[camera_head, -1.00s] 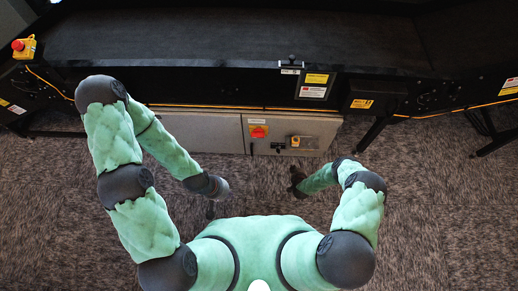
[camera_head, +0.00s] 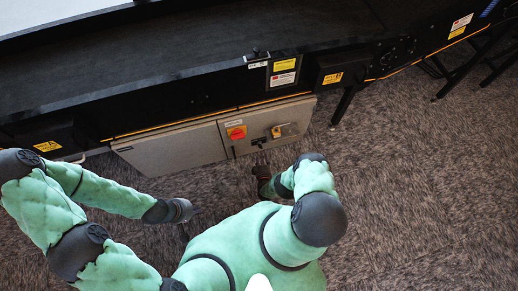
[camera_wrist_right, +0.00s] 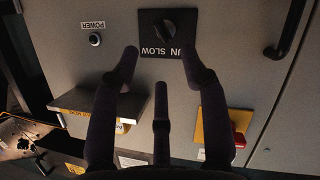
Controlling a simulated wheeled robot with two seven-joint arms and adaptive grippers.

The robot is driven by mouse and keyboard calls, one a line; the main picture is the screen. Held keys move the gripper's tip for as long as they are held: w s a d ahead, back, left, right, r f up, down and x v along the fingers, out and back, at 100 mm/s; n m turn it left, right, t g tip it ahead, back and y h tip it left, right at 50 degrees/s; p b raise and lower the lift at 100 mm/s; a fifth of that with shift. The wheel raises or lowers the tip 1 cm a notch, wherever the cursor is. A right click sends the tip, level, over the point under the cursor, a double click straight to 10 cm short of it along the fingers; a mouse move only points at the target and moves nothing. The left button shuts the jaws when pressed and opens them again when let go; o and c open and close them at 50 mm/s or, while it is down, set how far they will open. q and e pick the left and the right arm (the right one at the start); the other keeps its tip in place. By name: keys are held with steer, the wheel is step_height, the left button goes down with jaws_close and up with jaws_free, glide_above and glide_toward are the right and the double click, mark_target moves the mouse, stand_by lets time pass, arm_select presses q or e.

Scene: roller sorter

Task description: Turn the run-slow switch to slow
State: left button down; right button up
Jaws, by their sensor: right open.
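The run-slow switch is a black plate with a dark knob (camera_wrist_right: 167,25) and a white "RUN SLOW" label, upside down at the top centre of the right wrist view. In the head view it is the small black patch (camera_head: 259,143) on the grey cabinet door. In the head view my right gripper (camera_head: 263,181) is in front of the cabinet. My left gripper (camera_head: 183,226) hangs low at left, its fingers too dark to read.
The door also carries a red rotary switch on a yellow plate (camera_wrist_right: 222,128), a projecting box (camera_wrist_right: 100,103), a power button (camera_wrist_right: 95,39) and a black handle (camera_wrist_right: 285,30). The black conveyor (camera_head: 200,60) stands above the cabinet. Carpet (camera_head: 400,200) at right is clear.

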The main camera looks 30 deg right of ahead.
mark_target(261, 148)
steer(key=b+x, duration=0.3)
steer(key=x, duration=0.4)
steer(key=shift+f, duration=0.1)
steer(key=shift+w+d+f, duration=0.1)
steer(key=shift+w+d, duration=0.1)
steer(key=shift+w, duration=0.3)
jaws_close()
